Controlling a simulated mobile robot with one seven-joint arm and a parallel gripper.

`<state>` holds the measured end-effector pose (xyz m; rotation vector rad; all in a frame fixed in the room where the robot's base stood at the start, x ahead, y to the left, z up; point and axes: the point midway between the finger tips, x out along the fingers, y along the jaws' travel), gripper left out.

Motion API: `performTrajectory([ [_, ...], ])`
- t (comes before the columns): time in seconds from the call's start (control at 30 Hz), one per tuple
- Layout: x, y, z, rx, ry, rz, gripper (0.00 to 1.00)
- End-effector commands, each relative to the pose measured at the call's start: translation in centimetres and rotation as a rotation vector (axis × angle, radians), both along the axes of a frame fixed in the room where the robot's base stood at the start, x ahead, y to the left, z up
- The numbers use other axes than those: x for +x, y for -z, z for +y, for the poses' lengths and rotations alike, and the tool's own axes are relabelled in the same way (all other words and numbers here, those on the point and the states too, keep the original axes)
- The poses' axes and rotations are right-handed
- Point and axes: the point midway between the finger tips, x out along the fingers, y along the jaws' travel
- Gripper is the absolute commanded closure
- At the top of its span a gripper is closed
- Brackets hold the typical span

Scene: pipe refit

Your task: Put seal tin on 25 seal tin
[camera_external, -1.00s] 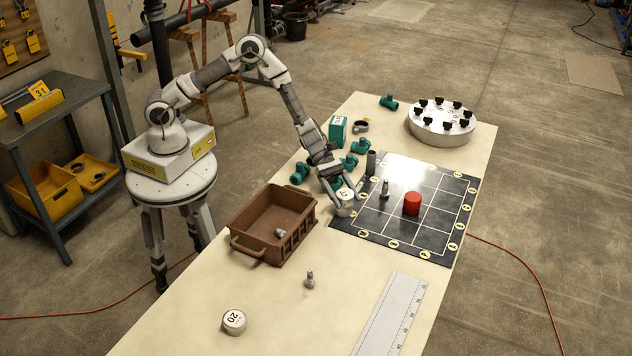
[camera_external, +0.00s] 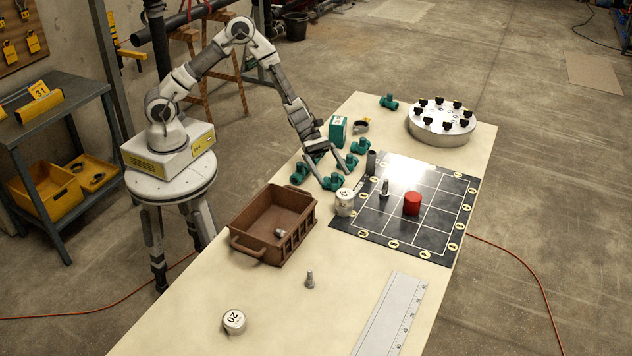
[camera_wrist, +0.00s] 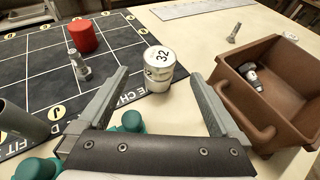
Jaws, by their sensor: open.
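A white seal tin marked 32 (camera_wrist: 160,58) sits on top of another white seal tin (camera_wrist: 158,80) at the board's edge. The lower tin's number is not readable. In the external view the stacked tins (camera_external: 344,202) stand upright beside the brown crate. A third tin marked 20 (camera_external: 233,321) lies apart near the table's front. My gripper (camera_external: 337,174) is open and empty, behind the stack and apart from it. In the wrist view its fingers (camera_wrist: 157,80) point toward the stack, with nothing held between them.
A brown crate (camera_external: 241,241) with metal fittings stands left of the stack. A black gridded board (camera_external: 425,235) bears a red cylinder (camera_external: 412,203) and a bolt (camera_external: 384,189). Several green pipe fittings (camera_external: 333,182) lie around my gripper. The front table is mostly clear.

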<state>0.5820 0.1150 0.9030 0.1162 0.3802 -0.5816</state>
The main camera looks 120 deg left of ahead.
Motion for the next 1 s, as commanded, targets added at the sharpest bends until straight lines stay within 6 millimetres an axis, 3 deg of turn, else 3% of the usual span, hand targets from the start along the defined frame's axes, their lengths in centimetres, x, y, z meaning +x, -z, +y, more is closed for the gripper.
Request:
performTrajectory([
  [0.2,-2.0,-1.0,1.4,0.001,-0.001,0.001,0.01],
  [0.47,-2.5,-1.8,0.8,0.029,0.035,-0.009,0.01],
  [0.67,-4.6,-6.0,-4.3,0.243,0.283,-0.072,0.01],
  [0.8,-7.8,-9.2,-8.5,0.455,0.521,-0.138,0.01],
  [1.0,-13.2,-12.9,-12.7,0.752,0.841,-0.236,0.01],
])
